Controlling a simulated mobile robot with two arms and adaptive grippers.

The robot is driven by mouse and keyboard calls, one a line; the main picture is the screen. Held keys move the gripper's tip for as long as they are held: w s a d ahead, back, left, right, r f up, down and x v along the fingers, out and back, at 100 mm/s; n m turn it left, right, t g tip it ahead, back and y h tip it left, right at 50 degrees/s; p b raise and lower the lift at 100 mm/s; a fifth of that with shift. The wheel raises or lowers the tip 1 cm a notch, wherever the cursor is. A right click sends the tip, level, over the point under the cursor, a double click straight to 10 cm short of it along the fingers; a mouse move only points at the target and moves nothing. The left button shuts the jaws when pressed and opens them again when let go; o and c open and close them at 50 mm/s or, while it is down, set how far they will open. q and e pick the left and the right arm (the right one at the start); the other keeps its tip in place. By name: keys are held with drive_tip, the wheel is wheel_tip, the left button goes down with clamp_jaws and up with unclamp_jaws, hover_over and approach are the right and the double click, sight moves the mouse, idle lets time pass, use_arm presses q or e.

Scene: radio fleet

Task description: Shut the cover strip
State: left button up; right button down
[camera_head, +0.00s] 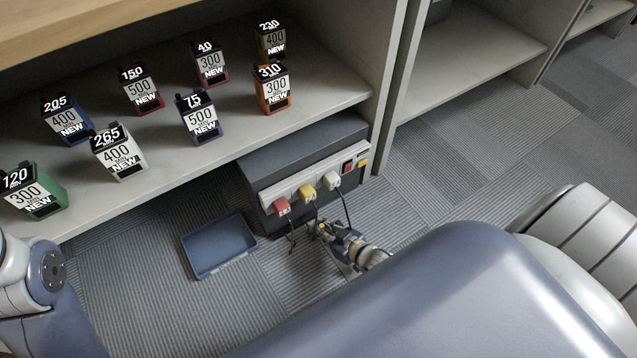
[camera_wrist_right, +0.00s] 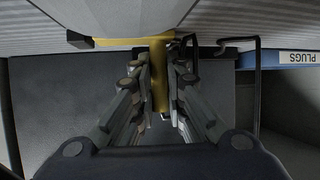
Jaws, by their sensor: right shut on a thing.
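A dark grey box (camera_head: 300,150) stands on the floor under the shelf. Along its front edge runs a pale socket strip (camera_head: 294,189) with a red plug (camera_head: 282,206), a yellow plug (camera_head: 307,193) and a white plug (camera_head: 332,180). My right gripper (camera_head: 318,229) is low in front of the box, below the yellow plug. In the right wrist view its fingers are closed around a yellow upright part (camera_wrist_right: 159,78), which meets a wider yellow edge above. I cannot tell for sure whether this belongs to the cover strip. My left gripper is out of view.
A blue tray (camera_head: 188,242) lies on the floor left of the box; its PLUGS label (camera_wrist_right: 298,57) shows in the right wrist view. Black cables (camera_wrist_right: 257,85) hang near my right gripper. Carpet right of the box is clear.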

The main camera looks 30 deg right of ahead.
drive_tip(key=shift+f, duration=0.15)
drive_tip(key=c, duration=1.8)
unclamp_jaws()
drive_tip(key=shift+o, duration=1)
drive_tip(key=shift+s, duration=0.1)
drive_tip(key=v, duration=1.2)
